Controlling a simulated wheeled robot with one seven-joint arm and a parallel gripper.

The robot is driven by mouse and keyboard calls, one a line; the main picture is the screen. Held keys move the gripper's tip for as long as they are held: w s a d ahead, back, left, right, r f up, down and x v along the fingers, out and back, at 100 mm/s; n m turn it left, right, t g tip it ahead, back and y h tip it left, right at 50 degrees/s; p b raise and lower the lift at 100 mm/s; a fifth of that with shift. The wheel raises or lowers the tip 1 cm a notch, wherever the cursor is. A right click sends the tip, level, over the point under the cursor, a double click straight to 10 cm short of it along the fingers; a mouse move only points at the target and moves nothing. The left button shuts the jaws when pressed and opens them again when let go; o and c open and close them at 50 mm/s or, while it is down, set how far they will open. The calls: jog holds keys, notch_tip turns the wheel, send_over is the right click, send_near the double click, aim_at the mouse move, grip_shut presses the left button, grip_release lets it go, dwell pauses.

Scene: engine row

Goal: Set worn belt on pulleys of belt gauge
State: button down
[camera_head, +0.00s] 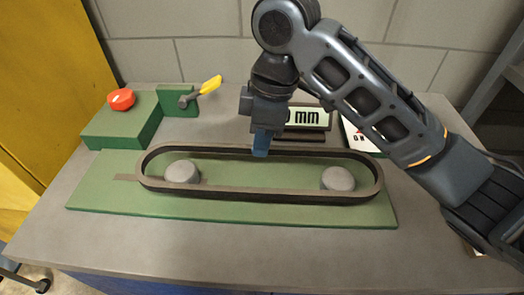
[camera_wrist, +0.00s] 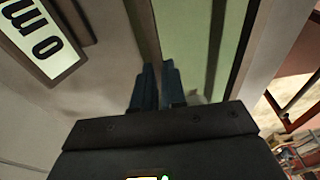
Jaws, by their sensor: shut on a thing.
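The worn belt (camera_head: 260,196) is a long dark brown loop over the green plate of the belt gauge (camera_head: 230,212). It surrounds both round grey pulleys, the left pulley (camera_head: 182,172) and the right pulley (camera_head: 338,179), with gaps at both ends. I cannot tell whether it rests on the plate or hangs slightly above it. My gripper (camera_head: 260,152) points down at the middle of the belt's far run and is shut on it. In the wrist view my blue fingers (camera_wrist: 158,68) close on the brown strip of belt (camera_wrist: 143,32); their grip is partly hidden.
A green block with a red button (camera_head: 121,99) and a yellow-handled lever (camera_head: 210,86) stand at the back left. A display reading "0 mm" (camera_head: 305,117) stands behind the belt, partly covered by my arm. A small card (camera_head: 360,135) is beside it. The grey front tabletop (camera_head: 220,250) is clear.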

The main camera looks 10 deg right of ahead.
jog(key=shift+f, duration=1.7)
jog(key=shift+f, duration=0.1)
jog(key=c, duration=1.2)
grip_release()
jog(key=r, duration=0.4)
jog(key=d+r, duration=0.1)
jog(key=r, duration=0.3)
jog(key=r+p, duration=0.1)
jog(key=r, duration=0.3)
jog(key=shift+s+d, duration=0.15)
jog(key=shift+d, duration=0.2)
